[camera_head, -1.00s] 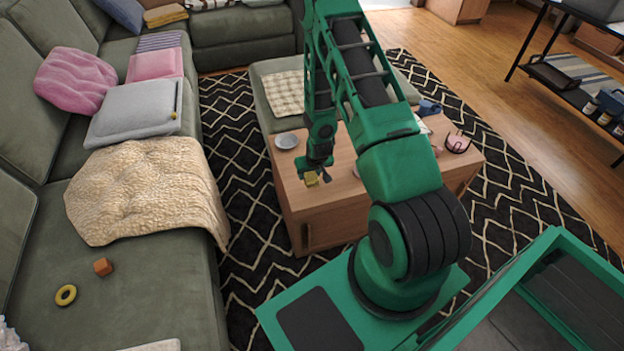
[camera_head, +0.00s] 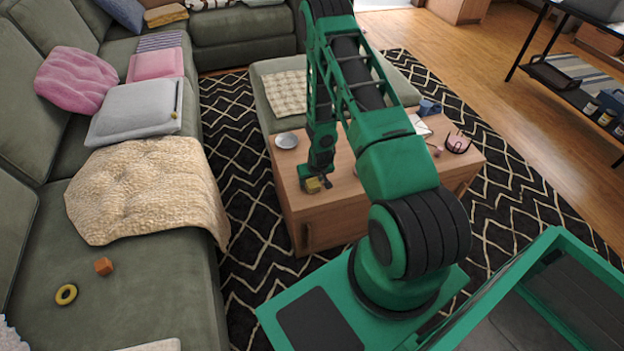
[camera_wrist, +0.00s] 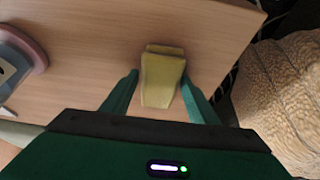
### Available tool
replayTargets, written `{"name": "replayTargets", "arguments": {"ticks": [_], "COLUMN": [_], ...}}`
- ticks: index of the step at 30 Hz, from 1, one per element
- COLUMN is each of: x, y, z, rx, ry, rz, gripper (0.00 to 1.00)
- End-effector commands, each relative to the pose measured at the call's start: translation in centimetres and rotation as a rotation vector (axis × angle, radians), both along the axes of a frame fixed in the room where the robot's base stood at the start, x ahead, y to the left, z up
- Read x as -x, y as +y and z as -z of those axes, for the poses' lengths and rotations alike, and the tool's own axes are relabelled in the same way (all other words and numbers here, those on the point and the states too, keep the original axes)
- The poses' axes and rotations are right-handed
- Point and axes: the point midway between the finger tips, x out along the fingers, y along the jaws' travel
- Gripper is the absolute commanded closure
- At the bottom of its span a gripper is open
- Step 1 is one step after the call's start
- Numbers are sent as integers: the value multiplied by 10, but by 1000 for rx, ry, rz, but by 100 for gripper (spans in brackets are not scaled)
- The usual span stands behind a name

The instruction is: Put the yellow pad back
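The yellow pad (camera_head: 313,186) is small and block-like, low at the near left corner of the wooden coffee table (camera_head: 290,191). In the wrist view the pad (camera_wrist: 162,80) stands between my two fingers, narrow end toward me, with the table (camera_wrist: 95,30) behind it. My gripper (camera_wrist: 160,75) appears shut on the pad: the right finger meets its side, and only a thin gap, if any, shows at the left finger. In the head view my gripper (camera_head: 320,184) points down at the tabletop. Whether the pad's underside touches the wood cannot be told.
A grey plate (camera_head: 286,140) lies behind my gripper on the table. A blue mug (camera_head: 430,107) and a pink item (camera_head: 457,143) are at the table's right. The green sofa with a beige blanket (camera_head: 150,190) is to the left, across a patterned rug (camera_head: 240,240).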

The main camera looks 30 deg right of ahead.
Motion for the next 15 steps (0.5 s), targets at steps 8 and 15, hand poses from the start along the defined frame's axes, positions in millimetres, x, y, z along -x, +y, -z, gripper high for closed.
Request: {"name": "replayTargets", "arguments": {"ticks": [8,15], "x": [0,3], "y": [0,1], "z": [0,-13], "rx": [0,1], "ry": [0,-2], "rz": [0,0], "gripper": [35,35]}}
